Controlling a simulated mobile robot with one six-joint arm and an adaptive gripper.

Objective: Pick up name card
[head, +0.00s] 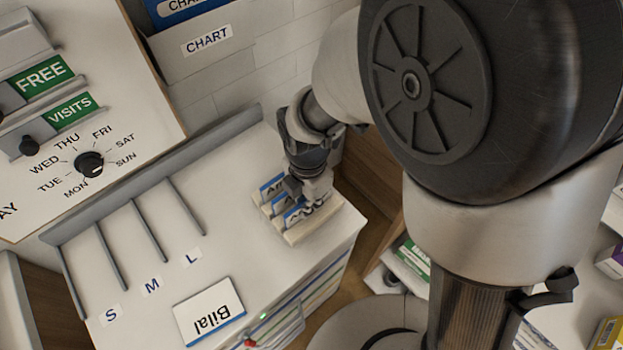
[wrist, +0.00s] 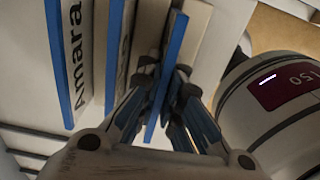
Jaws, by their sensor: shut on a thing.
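A small pale rack (head: 296,236) stands near the right edge of the white cabinet top and holds several upright name cards with blue edges. In the wrist view, the leftmost card (wrist: 73,60) reads "Amara", and a middle card (wrist: 116,45) stands beside it. My gripper (head: 306,190) points down at the rack. In the wrist view its fingers (wrist: 164,88) are shut on the rightmost name card (wrist: 193,38), one on each side of its blue edge. The name on that card is hidden. I cannot tell whether it is clear of the rack.
A white card reading "Bilal" (head: 209,311) lies flat at the cabinet's front. Slots marked S, M and L, split by grey dividers (head: 146,231), fill the left of the top. A board with a day dial (head: 90,164) and a chart holder (head: 207,42) are behind.

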